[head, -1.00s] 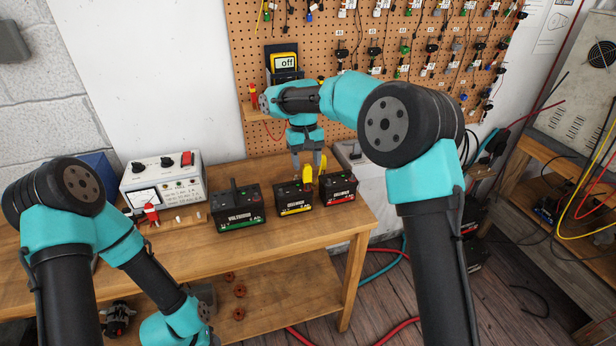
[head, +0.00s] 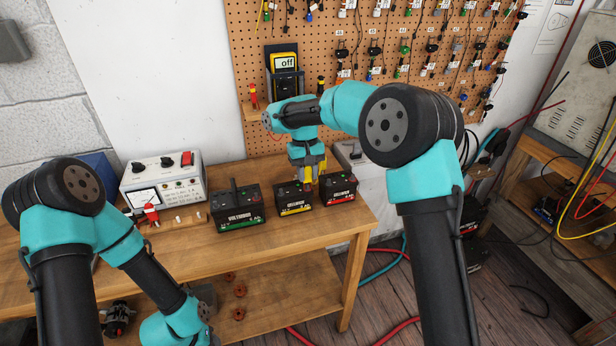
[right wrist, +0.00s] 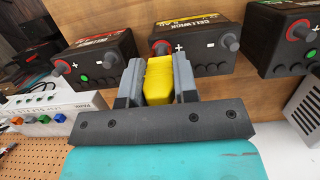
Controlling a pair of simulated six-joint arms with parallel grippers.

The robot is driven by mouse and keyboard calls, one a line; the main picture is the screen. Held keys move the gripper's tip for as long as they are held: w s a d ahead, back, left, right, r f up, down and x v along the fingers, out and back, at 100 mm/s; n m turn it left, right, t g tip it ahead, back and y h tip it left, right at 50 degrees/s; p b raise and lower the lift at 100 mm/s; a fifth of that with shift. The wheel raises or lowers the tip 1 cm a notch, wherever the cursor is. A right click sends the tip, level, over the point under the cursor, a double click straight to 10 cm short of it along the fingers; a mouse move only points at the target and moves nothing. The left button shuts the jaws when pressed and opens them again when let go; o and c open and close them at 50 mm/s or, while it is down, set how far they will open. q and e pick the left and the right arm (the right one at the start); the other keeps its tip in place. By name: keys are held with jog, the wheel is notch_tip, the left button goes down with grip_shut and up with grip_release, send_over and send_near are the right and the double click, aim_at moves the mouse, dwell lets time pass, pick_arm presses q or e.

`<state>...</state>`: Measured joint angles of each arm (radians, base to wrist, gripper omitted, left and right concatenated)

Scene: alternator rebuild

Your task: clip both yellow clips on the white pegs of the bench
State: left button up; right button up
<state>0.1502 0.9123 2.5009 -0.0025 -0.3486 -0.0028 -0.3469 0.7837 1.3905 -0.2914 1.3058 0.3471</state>
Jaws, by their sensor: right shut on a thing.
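My right gripper (head: 308,176) is low over the middle battery (head: 292,199), the one with a yellow label. In the right wrist view its two grey fingers are shut on a yellow clip (right wrist: 159,80), one on each side. The clip's lower end is hidden there, so I cannot tell whether it still grips the battery terminal. Two white pegs (head: 178,219) stand on a wooden strip on the bench (head: 262,168), left of the batteries. I cannot make out a second yellow clip for certain. My left arm is folded at lower left, its gripper out of sight.
A green-label battery (head: 240,215) and a red-label battery (head: 338,190) flank the middle one closely. A red clip (head: 152,214) sits at the strip's left end, before a white meter box (head: 162,181). A pegboard (head: 385,90) stands behind.

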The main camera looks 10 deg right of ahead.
jog(key=shift+r, duration=0.15)
jog(key=shift+r, duration=1.85)
jog(key=shift+w, duration=0.1)
jog(key=w+a+n+t+h, duration=0.2)
jog(key=w+n+t, duration=0.1)
jog(key=w+n, duration=1.35)
jog(key=shift+n, duration=0.75)
jog(key=shift+s+f, duration=0.35)
jog(key=shift+f, duration=1.25)
jog(key=shift+s+f, duration=0.3)
jog(key=shift+f, duration=1.35)
jog(key=shift+s+f, duration=0.35)
jog(key=shift+f, duration=1.25)
jog(key=shift+f, duration=0.15)
jog(key=shift+a+x, duration=0.2)
jog(key=shift+x, duration=0.8)
